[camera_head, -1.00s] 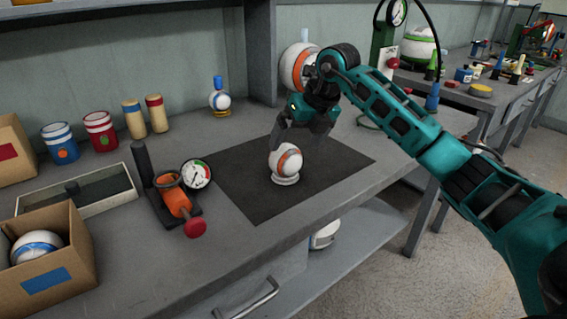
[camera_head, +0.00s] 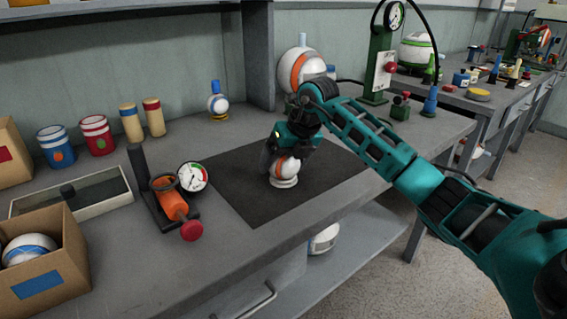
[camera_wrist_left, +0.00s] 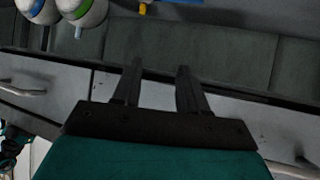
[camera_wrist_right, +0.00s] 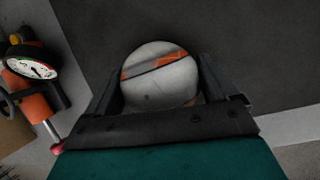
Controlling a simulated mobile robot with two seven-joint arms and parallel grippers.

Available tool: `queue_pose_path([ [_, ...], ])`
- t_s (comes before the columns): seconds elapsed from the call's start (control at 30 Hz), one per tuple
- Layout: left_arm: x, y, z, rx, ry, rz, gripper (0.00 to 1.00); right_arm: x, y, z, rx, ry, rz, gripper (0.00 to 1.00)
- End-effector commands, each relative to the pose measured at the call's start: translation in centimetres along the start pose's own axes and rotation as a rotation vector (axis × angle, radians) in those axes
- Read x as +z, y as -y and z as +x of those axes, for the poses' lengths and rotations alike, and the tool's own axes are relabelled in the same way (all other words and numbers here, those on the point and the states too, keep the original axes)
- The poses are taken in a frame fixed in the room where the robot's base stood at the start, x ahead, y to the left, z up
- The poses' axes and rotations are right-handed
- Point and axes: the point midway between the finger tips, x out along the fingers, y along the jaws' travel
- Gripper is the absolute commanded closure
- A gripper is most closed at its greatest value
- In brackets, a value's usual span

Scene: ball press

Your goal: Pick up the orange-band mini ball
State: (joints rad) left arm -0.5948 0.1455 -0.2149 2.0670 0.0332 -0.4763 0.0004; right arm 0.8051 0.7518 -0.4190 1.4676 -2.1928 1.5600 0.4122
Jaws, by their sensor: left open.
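The orange-band mini ball (camera_head: 286,168) is white with an orange and grey band and sits on a small white ring stand (camera_head: 284,183) on the dark mat. My right gripper (camera_head: 284,160) is lowered over it from above, hiding its top. In the right wrist view the ball (camera_wrist_right: 160,85) lies between the two fingers of my right gripper (camera_wrist_right: 157,80), one on each side. Whether the fingers press on it I cannot tell. My left gripper (camera_wrist_left: 160,75) shows only in the left wrist view, open and empty.
A red-knobbed orange press with a gauge (camera_head: 193,177) stands left of the dark mat (camera_head: 255,209). A larger orange-striped ball (camera_head: 301,69) is behind my right arm. A cardboard box (camera_head: 40,283) holds a blue-striped ball. The mat's front part is clear.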

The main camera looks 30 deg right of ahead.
Motion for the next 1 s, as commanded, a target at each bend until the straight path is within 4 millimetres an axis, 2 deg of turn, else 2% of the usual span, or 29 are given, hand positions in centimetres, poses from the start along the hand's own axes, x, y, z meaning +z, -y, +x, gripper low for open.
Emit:
queue_pose_path([
  [0.07,0.0,0.0,0.0,0.0,0.0,0.0,0.57,0.0,0.0,0.0,0.0,0.0,0.0,0.21],
  [0.3,0.0,0.1,0.0,0.0,0.001,0.005,0.57,0.0,0.0,0.0,0.0,0.0,0.0,0.44],
  [0.67,-0.1,0.2,-0.1,0.0,0.001,0.011,0.57,0.3,-0.1,-0.6,0.0,0.002,0.0,0.44],
  [0.87,-0.7,0.2,-0.4,0.0,-0.001,0.011,0.57,1.3,-0.6,-2.8,0.0,0.005,-0.002,0.44],
  [1.0,-1.4,0.2,-0.8,0.0,-0.002,0.011,0.57,2.5,-1.2,-5.8,0.0,0.007,-0.001,0.44],
])
